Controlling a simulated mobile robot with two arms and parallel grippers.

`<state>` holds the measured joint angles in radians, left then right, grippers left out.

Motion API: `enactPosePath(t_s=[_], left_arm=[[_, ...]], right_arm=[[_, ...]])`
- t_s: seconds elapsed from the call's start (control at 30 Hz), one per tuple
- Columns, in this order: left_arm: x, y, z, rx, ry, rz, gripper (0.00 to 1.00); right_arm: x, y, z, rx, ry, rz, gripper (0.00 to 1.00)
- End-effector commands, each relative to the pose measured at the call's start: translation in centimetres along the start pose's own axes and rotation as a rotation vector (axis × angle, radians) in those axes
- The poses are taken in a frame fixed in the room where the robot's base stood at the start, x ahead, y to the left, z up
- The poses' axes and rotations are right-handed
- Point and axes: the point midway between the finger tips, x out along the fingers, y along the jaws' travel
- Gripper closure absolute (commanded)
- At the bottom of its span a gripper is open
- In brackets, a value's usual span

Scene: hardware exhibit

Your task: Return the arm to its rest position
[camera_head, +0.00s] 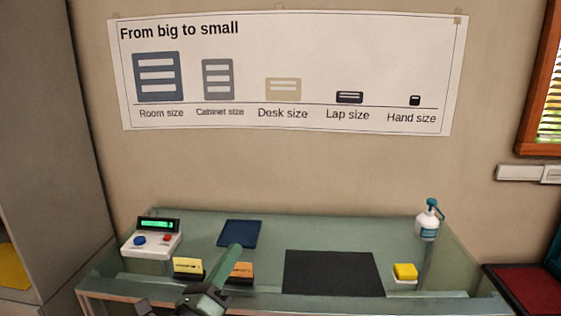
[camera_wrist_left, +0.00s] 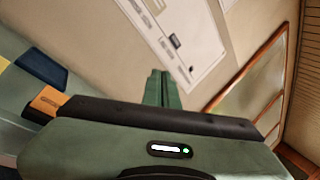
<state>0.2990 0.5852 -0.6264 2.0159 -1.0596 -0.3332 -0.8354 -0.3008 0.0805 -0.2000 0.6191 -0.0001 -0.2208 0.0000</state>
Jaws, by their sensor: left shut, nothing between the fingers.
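My left gripper (camera_head: 236,250) comes in from the bottom of the head view, in front of the glass-sided case. Its green fingers are together with nothing between them. In the left wrist view the closed fingers (camera_wrist_left: 163,80) point up toward the wall. The fingers overlap an orange card in its dark holder (camera_head: 242,271) in the head view; I cannot tell the gap between them. My right gripper is not in view.
The case holds a white device with a green display (camera_head: 152,240), a yellow card (camera_head: 187,265), a blue mat (camera_head: 240,233), a black mat (camera_head: 333,273), a yellow sponge (camera_head: 405,271) and a spray bottle (camera_head: 428,223). A size chart (camera_head: 290,70) hangs on the wall.

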Motion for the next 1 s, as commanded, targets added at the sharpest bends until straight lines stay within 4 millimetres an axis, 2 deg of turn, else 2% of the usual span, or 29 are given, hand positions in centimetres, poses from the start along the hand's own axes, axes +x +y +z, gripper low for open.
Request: enactPosePath(t_s=[0.03, 0.07, 0.1, 0.17, 0.2, 0.33, 0.4, 0.5, 0.6, 0.93, 1.0], left_arm=[[-2.0, 2.1, 0.0, -0.250, -0.071, 0.132, 1.00], [-3.4, 3.7, 0.1, -0.399, -0.119, 0.218, 1.00], [-5.6, 5.9, -0.4, -0.592, -0.182, 0.337, 1.00], [-9.1, 8.8, -1.5, -0.832, -0.271, 0.501, 1.00], [-11.5, 10.3, -2.5, -0.971, -0.328, 0.606, 1.00], [-19.8, 13.4, -6.7, -1.339, -0.507, 0.929, 1.00], [-23.8, 13.8, -8.8, -1.480, -0.592, 1.079, 1.00], [-28.4, 13.5, -11.2, -1.618, -0.693, 1.250, 1.00], [-32.1, 12.6, -13.1, -1.717, -0.777, 1.393, 1.00], [-41.3, 8.1, -16.9, -1.898, -1.015, 1.777, 1.00], [-41.3, 10.1, -18.8, -1.886, -1.009, 1.777, 1.00]], right_arm=[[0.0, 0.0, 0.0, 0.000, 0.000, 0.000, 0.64], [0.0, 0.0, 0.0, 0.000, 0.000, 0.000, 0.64], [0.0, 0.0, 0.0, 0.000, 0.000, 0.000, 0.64], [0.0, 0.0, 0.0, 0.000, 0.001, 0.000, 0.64], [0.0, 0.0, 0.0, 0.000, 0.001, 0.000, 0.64], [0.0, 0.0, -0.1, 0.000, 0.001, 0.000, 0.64], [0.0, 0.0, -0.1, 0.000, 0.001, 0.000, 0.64], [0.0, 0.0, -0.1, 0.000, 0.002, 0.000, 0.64], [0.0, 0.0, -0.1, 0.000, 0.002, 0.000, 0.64], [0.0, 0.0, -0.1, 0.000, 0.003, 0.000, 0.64], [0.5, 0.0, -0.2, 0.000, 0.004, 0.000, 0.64]])
